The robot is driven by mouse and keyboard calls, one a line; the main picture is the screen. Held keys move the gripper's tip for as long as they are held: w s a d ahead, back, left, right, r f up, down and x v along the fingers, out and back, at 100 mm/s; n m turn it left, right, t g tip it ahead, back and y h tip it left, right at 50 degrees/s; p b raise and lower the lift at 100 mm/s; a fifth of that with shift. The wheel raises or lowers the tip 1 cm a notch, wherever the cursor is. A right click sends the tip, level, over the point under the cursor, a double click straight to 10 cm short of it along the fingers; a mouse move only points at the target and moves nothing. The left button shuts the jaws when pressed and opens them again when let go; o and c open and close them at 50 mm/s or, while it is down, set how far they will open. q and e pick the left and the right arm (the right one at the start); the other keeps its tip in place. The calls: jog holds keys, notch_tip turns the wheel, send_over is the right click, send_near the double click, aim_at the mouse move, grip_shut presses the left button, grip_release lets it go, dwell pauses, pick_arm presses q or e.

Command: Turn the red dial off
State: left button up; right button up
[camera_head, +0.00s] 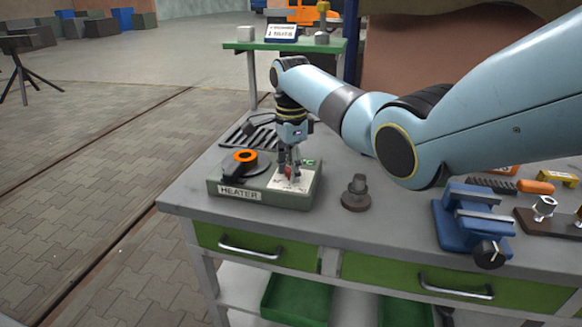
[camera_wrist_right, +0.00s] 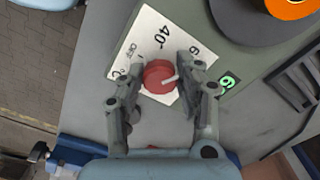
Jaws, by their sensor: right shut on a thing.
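The red dial (camera_wrist_right: 159,76) sits on a white scale plate (camera_wrist_right: 150,35) marked OFF, 40 and 6 something, on the heater (camera_head: 238,192). A pale pointer line on the dial points to the right in the right wrist view, toward the side of the 6. My right gripper (camera_wrist_right: 158,78) comes down from above and is shut on the dial, one finger on each side. In the head view the right gripper (camera_head: 290,172) hides most of the dial. My left gripper is not in view.
An orange ring (camera_head: 245,156) lies on the heater's dark round plate beside the gripper. A dark metal part (camera_head: 356,193) stands right of the heater. A blue vise (camera_head: 470,220) is farther right. A green shelf (camera_head: 285,46) rises behind.

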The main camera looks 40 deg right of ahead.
jog(key=n+p, duration=0.3)
jog(key=n, duration=0.1)
jog(key=shift+r, duration=0.2)
jog(key=n+p, duration=0.1)
jog(key=n, duration=0.1)
jog(key=shift+n, duration=0.4)
jog(key=n+p, duration=0.1)
jog(key=n, duration=0.2)
jog(key=shift+f+n+p, duration=0.1)
jog(key=shift+n+p, duration=0.2)
jog(key=shift+p, duration=0.05)
jog(key=n+p, duration=0.1)
jog(key=n, duration=0.5)
jog(key=shift+d, duration=0.1)
jog(key=n, duration=0.3)
jog(key=shift+n, duration=2.3)
jog(key=o, duration=1.1)
jog(key=shift+f, duration=0.1)
